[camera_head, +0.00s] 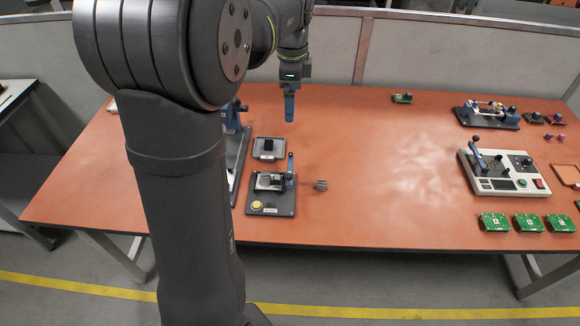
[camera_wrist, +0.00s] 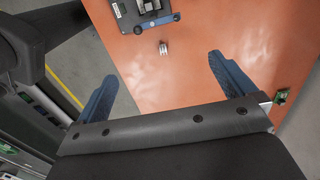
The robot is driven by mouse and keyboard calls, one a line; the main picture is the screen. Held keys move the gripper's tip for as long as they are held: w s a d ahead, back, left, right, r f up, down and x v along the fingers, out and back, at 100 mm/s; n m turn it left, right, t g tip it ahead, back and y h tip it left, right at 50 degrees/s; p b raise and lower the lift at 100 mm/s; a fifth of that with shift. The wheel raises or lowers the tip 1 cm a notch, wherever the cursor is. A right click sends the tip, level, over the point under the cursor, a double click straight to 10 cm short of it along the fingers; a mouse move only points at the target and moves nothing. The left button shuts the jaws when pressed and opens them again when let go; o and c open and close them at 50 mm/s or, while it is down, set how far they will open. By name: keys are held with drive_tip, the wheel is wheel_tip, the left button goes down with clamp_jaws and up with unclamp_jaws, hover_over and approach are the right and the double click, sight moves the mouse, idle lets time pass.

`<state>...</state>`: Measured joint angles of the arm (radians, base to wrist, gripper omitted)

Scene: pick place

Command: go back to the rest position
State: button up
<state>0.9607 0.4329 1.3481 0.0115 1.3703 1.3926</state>
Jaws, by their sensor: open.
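My gripper (camera_head: 289,106) hangs above the back middle of the orange table (camera_head: 360,200), pointing down. In the wrist view its two blue fingers (camera_wrist: 165,85) are spread wide with nothing between them. A small grey metal part (camera_head: 321,185) stands alone on the table, right of a dark fixture (camera_head: 270,208) with a blue lever and a yellow button. The grey part also shows in the wrist view (camera_wrist: 163,48), beyond the fingers and apart from them. My arm hides part of the table's left side.
A grey tray (camera_head: 268,149) with a black block sits behind the fixture. A control box (camera_head: 502,172), several green circuit boards (camera_head: 528,223) and another fixture (camera_head: 487,114) occupy the right side. A partition (camera_head: 420,55) stands behind the table. The table's middle is mostly clear.

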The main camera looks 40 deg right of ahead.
wheel_tip(320, 180, down, 10)
idle(0.4)
drive_tip(key=shift+r, duration=0.15)
idle(0.4)
wheel_tip(320, 180, up, 10)
idle(0.5)
drive_tip(key=shift+c, duration=0.2)
